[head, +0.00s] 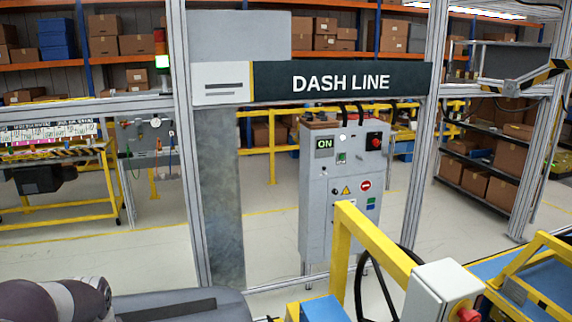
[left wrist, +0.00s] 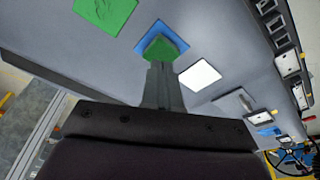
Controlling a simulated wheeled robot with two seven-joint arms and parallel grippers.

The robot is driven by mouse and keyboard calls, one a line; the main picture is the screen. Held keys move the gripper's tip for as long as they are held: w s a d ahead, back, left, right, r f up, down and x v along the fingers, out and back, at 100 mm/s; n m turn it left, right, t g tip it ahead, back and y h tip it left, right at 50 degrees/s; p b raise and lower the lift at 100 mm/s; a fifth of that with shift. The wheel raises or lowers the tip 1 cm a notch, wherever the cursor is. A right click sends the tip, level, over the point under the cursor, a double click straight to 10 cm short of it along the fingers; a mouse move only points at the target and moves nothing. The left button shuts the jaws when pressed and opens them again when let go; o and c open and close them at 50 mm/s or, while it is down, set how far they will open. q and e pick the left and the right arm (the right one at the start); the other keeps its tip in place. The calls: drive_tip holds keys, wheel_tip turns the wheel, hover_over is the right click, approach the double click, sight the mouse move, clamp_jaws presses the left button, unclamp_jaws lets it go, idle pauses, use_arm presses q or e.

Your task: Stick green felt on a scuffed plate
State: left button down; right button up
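In the left wrist view, my left gripper (left wrist: 160,72) has its fingers close together, with a green felt piece (left wrist: 165,47) at their tips. The felt is over a blue square (left wrist: 145,47) on a grey surface (left wrist: 60,35); whether it touches the square is hard to tell. Another green piece (left wrist: 105,12) lies flat on the grey surface, up and left of the gripper. A white plate (left wrist: 200,75) lies right of the fingers. I cannot make out scuffs on any plate. My right gripper is in neither view.
In the left wrist view, a row of switch-like parts (left wrist: 288,62) lines the right side. In the head view, a yellow frame (head: 375,240) with a white box and red button (head: 440,290) stands in front. A grey control cabinet (head: 340,190) stands behind.

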use_arm(q)
drive_tip(key=shift+f+b, duration=0.55)
drive_tip(key=shift+f, duration=0.2)
idle(0.3)
drive_tip(key=shift+s+f, duration=0.1)
drive_tip(key=shift+f, duration=0.05)
idle(0.5)
wheel_tip(320, 180, up, 8)
drive_tip(key=p, duration=0.6)
